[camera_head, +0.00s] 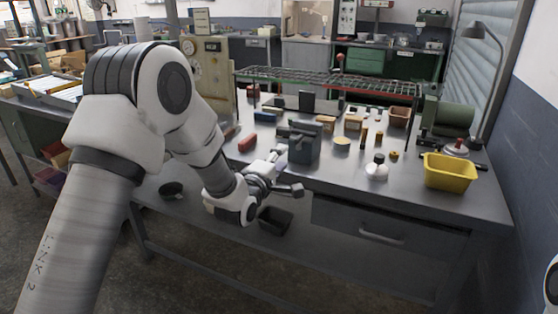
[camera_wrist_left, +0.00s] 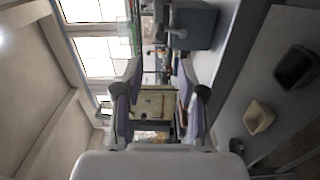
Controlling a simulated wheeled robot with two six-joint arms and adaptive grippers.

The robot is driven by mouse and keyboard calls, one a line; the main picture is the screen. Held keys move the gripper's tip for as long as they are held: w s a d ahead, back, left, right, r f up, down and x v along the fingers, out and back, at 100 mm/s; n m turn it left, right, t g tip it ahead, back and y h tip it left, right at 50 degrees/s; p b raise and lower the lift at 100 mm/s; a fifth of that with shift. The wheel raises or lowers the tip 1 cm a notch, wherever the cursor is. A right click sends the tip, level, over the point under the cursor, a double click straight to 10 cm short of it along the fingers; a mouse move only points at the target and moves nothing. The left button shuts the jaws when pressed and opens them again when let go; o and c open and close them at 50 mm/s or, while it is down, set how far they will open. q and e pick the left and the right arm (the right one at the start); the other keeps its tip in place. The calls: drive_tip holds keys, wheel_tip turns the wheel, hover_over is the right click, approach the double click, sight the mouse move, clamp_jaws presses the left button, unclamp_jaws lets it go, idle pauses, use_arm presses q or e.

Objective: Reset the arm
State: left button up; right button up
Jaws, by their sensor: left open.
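My left arm reaches in from the left in the head view and bends down over the front of the grey workbench (camera_head: 330,182). My left gripper (camera_head: 286,170) is at the bench's front edge, close in front of the grey vise (camera_head: 305,150). In the left wrist view the gripper's two fingers (camera_wrist_left: 160,74) are spread apart with nothing between them. That view is turned sideways, and the vise (camera_wrist_left: 195,28) shows beyond the fingers at upper right. I cannot tell the exact gap between gripper and vise. My right gripper is not in view.
A yellow bin (camera_head: 449,172), a white bottle (camera_head: 377,168) and a red block (camera_head: 247,143) stand on the bench. A wire rack (camera_head: 330,80) spans the back. Below the bench are a dark bin (camera_head: 275,220) and a black bowl (camera_head: 171,189). A beige container (camera_wrist_left: 258,117) shows in the wrist view.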

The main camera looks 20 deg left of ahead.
use_arm(q)
drive_tip(key=shift+s, duration=0.3)
